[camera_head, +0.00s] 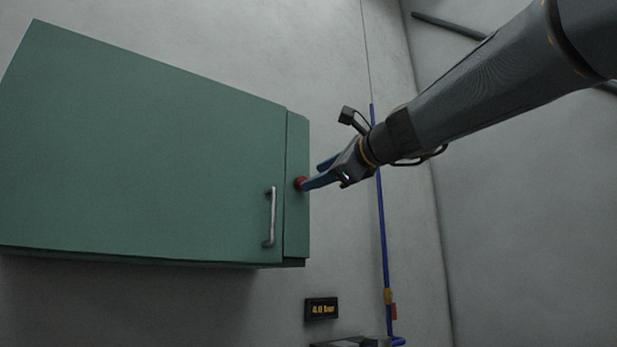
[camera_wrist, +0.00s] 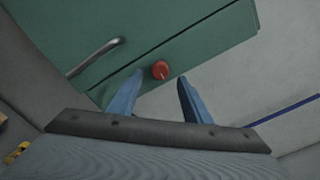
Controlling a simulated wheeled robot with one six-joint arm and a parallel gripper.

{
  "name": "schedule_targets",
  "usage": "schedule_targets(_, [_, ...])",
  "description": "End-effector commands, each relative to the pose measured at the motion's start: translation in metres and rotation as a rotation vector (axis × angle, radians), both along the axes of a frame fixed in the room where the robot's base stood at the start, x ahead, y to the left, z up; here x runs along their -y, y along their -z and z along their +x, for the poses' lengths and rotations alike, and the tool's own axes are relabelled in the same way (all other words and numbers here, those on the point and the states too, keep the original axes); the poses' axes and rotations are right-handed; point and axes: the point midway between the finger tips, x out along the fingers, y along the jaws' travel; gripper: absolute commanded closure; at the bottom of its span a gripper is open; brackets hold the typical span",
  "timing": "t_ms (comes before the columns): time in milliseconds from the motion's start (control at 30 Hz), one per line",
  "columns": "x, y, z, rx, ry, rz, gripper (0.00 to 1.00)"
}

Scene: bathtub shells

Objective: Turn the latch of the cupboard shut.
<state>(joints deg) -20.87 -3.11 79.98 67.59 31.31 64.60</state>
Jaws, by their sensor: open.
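The green cupboard (camera_head: 150,150) hangs on the wall at the left in the head view, its door flush with the narrow side strip as far as I can see. A metal bar handle (camera_head: 270,217) is near the door's right edge. The red round latch knob (camera_head: 299,184) is on the strip right of the door. It also shows in the wrist view (camera_wrist: 160,70), with a thin pale mark on it. My gripper (camera_head: 318,172) has blue fingers, open, with the knob ahead of and between the fingertips in the wrist view. I cannot tell whether they touch it.
A blue pipe (camera_head: 381,230) runs down the wall right of the cupboard.

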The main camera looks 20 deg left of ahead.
Motion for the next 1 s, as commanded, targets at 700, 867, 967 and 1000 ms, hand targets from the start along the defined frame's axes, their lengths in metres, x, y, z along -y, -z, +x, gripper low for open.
schedule_targets(700, [-0.037, 0.000, 0.032, 0.002, 0.001, -0.002, 0.59])
schedule_targets(867, [-0.037, 0.000, 0.032, 0.002, 0.001, -0.002, 0.86])
schedule_targets(967, [-0.037, 0.000, 0.032, 0.001, 0.002, -0.003, 0.96])
schedule_targets(1000, [-0.037, 0.000, 0.032, 0.002, 0.002, -0.004, 0.96])
